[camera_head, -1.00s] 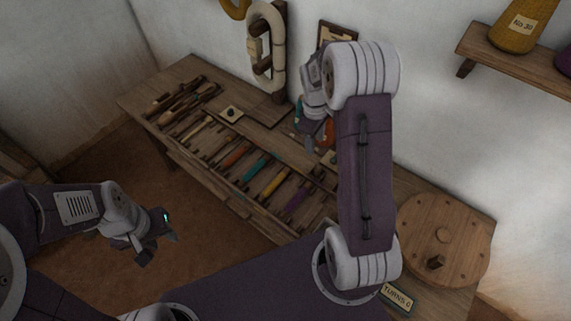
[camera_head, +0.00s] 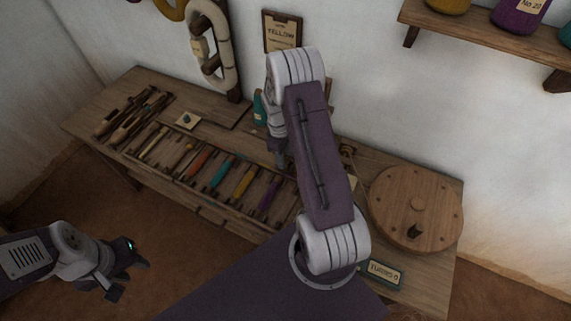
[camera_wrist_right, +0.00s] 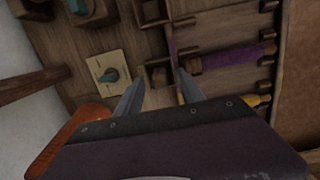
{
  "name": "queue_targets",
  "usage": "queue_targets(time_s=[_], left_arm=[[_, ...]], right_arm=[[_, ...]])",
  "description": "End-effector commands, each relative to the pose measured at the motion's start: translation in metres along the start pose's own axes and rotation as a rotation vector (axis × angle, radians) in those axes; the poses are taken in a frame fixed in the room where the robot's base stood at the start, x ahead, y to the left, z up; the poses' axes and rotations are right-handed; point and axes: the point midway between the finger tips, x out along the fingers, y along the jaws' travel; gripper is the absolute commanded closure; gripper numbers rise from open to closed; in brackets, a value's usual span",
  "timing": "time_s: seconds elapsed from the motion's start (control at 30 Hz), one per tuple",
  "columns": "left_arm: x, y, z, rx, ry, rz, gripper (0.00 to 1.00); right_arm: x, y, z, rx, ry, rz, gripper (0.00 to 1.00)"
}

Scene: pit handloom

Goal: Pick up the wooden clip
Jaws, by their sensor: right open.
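In the right wrist view, a small brown wooden piece (camera_wrist_right: 157,75) lies on the bench between and just beyond my fingertips. It may be the wooden clip, but I cannot tell for sure. My right gripper (camera_wrist_right: 158,88) is open and empty, with one finger on each side of that piece. In the head view the right gripper (camera_head: 279,157) is over the back of the bench, and the arm hides the spot below it. My left gripper (camera_head: 128,274) is open and empty, in the air at the lower left, away from the bench.
The wooden bench (camera_head: 100,100) holds a rack of coloured bobbins, with a purple bobbin (camera_wrist_right: 225,55) near my right fingers. A pale card with a teal piece (camera_wrist_right: 110,74) lies beside them. A round wooden disc (camera_head: 395,205) and a label plate (camera_head: 382,273) are at the right.

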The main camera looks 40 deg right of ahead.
Motion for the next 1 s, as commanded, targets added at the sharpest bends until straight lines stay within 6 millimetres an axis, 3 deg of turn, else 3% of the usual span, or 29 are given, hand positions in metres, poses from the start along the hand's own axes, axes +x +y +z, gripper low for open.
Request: queue_targets(time_s=[0.13, 0.37, 0.53, 0.87, 1.0], left_arm=[[0.003, 0.000, 0.000, 0.000, 0.000, 0.000, 0.64], [0.003, 0.000, 0.000, 0.000, 0.000, 0.000, 0.64], [0.003, 0.000, 0.000, 0.000, 0.000, 0.000, 0.64], [0.003, 0.000, 0.000, 0.000, 0.000, 0.000, 0.64], [0.000, 0.000, 0.000, 0.000, 0.000, 0.000, 0.64]], right_arm=[[0.020, 0.000, 0.000, -0.001, -0.001, 0.000, 0.55], [0.022, 0.000, 0.000, -0.001, 0.001, 0.001, 0.55], [0.021, 0.000, 0.000, -0.001, 0.001, 0.001, 0.99], [0.020, 0.000, 0.000, -0.001, 0.001, 0.001, 1.00], [0.008, 0.001, 0.001, 0.000, 0.002, 0.002, 1.00]])
